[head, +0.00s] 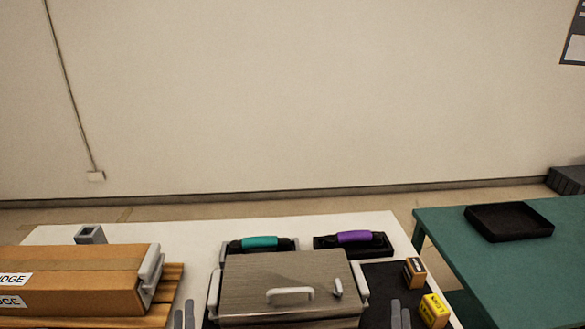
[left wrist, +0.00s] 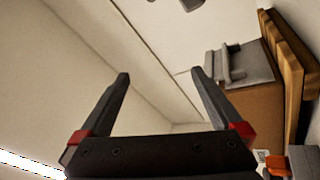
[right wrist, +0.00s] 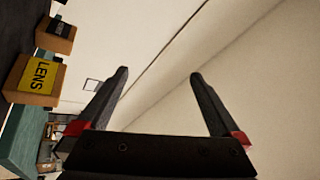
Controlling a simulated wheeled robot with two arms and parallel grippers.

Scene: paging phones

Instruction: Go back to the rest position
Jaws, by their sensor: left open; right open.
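My left gripper (head: 184,314) shows at the bottom edge of the head view, between the cardboard box and the grey case. It is open and empty in the left wrist view (left wrist: 160,76), with bare wall between its fingers. My right gripper (head: 401,314) shows at the bottom edge, right of the grey case and in front of the black mat. It is open and empty in the right wrist view (right wrist: 159,76). A teal-handled phone (head: 260,243) and a purple-handled phone (head: 354,238) stand at the back of the white table.
A grey wood-grain case (head: 250,270) with handles stands mid-table. A cardboard box (head: 70,265) sits on a wooden pallet (head: 172,285) at left. A yellow LENS box (head: 434,310) and a smaller box (head: 414,271) are at right. A black tray (head: 508,237) lies on the green table (head: 450,225).

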